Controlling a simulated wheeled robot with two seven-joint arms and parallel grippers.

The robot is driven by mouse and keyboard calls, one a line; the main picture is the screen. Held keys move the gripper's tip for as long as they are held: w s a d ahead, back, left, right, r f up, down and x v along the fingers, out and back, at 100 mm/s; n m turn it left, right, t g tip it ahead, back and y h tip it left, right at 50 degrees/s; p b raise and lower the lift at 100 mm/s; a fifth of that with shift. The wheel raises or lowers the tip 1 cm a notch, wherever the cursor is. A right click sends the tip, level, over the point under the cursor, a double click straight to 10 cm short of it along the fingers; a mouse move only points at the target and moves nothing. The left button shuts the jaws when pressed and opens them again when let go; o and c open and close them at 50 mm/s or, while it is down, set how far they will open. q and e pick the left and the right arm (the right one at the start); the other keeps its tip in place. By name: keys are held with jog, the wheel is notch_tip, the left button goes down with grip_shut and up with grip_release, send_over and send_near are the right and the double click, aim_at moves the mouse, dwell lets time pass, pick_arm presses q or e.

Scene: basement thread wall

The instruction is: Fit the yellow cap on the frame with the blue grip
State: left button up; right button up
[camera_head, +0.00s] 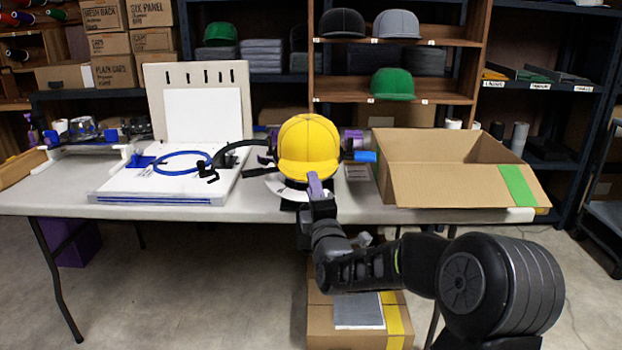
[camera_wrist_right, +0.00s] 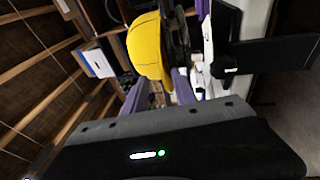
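The yellow cap (camera_head: 310,140) sits on a dark frame at the middle of the table, brim toward me; it also shows in the right wrist view (camera_wrist_right: 150,45). A blue grip (camera_head: 364,156) sticks out at the right of the frame, whose main part is hidden behind the cap. My right gripper (camera_head: 316,182) is at the front of the cap, overlapping the brim. In the right wrist view its purple fingers (camera_wrist_right: 158,90) stand apart, with the cap just beyond; I cannot tell whether they touch it. My left gripper is not in view.
An open cardboard box (camera_head: 455,170) stands close on the right. A white machine bed (camera_head: 170,180) with a blue hoop (camera_head: 182,163) and black arm lies on the left. Shelves behind hold green (camera_head: 392,83), black and grey caps. The table's front edge is near my arm.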

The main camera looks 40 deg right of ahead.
jog(key=v, duration=0.3)
dwell(0.6)
